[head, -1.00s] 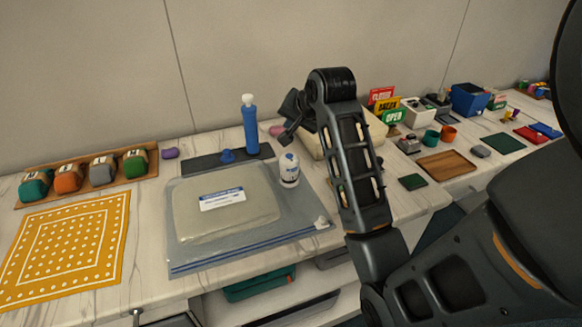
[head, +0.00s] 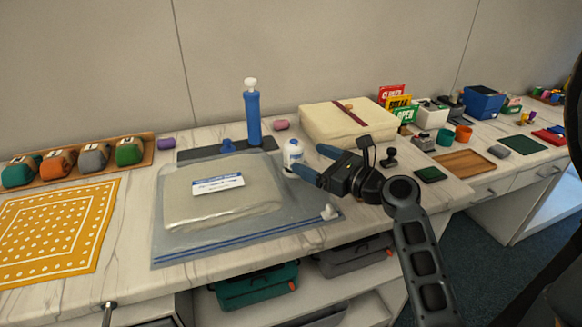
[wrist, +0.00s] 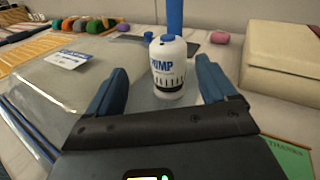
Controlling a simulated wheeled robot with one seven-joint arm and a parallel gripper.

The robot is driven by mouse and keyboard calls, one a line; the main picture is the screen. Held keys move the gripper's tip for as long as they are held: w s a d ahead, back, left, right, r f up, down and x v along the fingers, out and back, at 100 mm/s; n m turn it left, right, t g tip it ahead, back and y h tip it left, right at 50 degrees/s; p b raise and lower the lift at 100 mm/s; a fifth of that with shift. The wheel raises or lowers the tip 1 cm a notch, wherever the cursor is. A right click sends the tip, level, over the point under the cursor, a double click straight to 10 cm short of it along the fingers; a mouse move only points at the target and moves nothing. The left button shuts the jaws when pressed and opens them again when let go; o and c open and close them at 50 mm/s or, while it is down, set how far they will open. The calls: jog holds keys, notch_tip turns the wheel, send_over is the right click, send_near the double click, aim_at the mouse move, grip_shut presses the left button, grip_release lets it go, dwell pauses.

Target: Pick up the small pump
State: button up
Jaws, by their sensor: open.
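The small pump (head: 293,154) is a white rounded cylinder with a blue cap and blue "PUMP" lettering. It stands upright at the right side of the clear bag, close to its edge. In the wrist view the pump (wrist: 168,72) stands ahead of my gripper (wrist: 160,82), roughly centred between the two blue fingers. In the head view my gripper (head: 312,163) is open and comes at the pump from the right, low over the counter. Whether a finger touches the pump cannot be told.
A clear bag (head: 170,240) with a labelled beige pad lies left of the pump. A tall blue cylinder (head: 253,118) stands behind on a dark mat (head: 190,155). A cream box (head: 340,120) sits behind right. A yellow dotted cloth (head: 50,235) lies far left.

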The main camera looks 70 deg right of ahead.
aim_at(302, 153)
jog(key=shift+s+d+f+m, duration=0.15)
jog(key=shift+d+f+m, duration=0.2)
jog(key=shift+m, duration=0.35)
jog(key=shift+d+r, duration=0.15)
jog(key=shift+w+d+r+m, duration=0.1)
jog(key=shift+w+d+m, duration=0.1)
jog(key=shift+w, duration=0.25)
jog(key=shift+w+d+m, duration=0.1)
jog(key=shift+w+d, duration=0.05)
jog(key=shift+w, duration=0.25)
jog(key=x, duration=0.6)
jog(key=shift+s, duration=0.1)
jog(key=c, duration=1.2)
